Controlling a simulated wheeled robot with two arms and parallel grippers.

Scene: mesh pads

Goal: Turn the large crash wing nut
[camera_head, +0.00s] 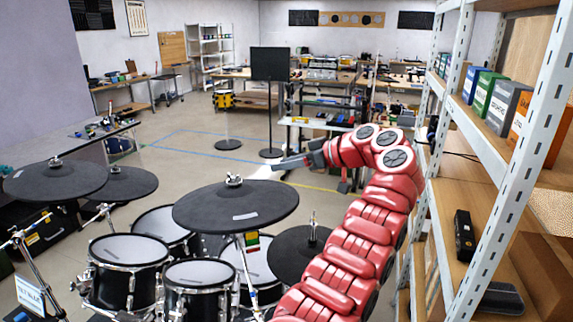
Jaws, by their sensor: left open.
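A large dark cymbal pad (200,213) is level in the middle of the head view, above the drums. A wing nut (234,180) sits on top at its centre; its exact turn is too small to tell. I take this as the large crash. My right gripper is not in view.
More cymbal pads stand at the left (55,183) and lower right (298,256). Several mesh-head drums (128,249) sit below. A metal shelf (490,215) with boxes stands close on the right. A black music stand (270,64) is behind. Open floor lies beyond the kit.

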